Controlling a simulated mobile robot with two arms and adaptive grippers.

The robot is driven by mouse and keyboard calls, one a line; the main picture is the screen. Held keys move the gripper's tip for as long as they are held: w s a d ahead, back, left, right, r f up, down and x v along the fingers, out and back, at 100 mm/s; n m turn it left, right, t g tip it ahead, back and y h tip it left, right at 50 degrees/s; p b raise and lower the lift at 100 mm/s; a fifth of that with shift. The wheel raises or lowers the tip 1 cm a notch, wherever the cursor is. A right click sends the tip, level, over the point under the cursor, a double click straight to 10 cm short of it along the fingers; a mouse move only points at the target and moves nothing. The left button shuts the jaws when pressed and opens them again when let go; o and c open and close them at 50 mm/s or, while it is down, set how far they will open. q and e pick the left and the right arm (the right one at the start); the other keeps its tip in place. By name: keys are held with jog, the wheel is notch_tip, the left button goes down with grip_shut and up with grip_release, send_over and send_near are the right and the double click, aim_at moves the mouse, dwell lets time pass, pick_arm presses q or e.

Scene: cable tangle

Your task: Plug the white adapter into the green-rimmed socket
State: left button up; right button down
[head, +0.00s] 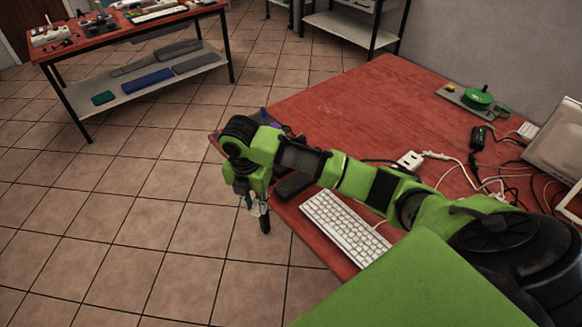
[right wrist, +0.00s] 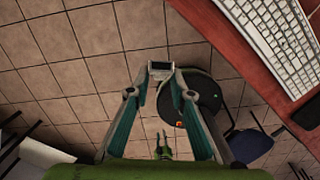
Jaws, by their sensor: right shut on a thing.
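My right gripper (head: 262,222) hangs past the left edge of the red table, over the tiled floor. In the right wrist view its fingers (right wrist: 160,75) close on a small pale block (right wrist: 160,66) with a grey face. I cannot tell for sure that this block is the white adapter. A white block (head: 410,160) with a white cable lies on the table behind my right arm; its details are too small to read. I cannot make out a green-rimmed socket; my arm hides part of the table. My left gripper is not seen.
A white keyboard (head: 345,227) lies near the front edge of the red table (head: 335,105). A black brick (head: 481,137) and loose cables are at the right, below a green reel (head: 479,96). The table's back middle is clear. Another loaded table (head: 100,40) stands far left.

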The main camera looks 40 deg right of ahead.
jog(key=w+d+f+n+t+p, duration=0.1)
jog(key=w+d+n+t, duration=0.15)
jog(key=d+n, duration=0.2)
jog(key=w+d+f+n+t+y, duration=0.1)
jog(key=w+d+n+t, duration=0.15)
jog(key=d, duration=0.35)
jog(key=w+d+n+t+p, duration=0.1)
jog(key=d+n+t, duration=0.25)
jog(key=d, duration=0.25)
jog(key=shift+n+g, duration=0.35)
jog(key=shift+g, duration=0.1)
jog(key=shift+a+f+b, duration=0.15)
jog(key=shift+f+b, duration=1.15)
jog(key=shift+b, duration=0.1)
jog(key=shift+a+f+b, duration=0.1)
jog(key=shift+f+b, duration=1.2)
jog(key=shift+b, duration=0.05)
jog(key=shift+r, duration=0.2)
jog(key=shift+p, duration=0.4)
jog(key=shift+p, duration=0.45)
jog(key=shift+f+b, duration=0.5)
jog(key=shift+f, duration=0.75)
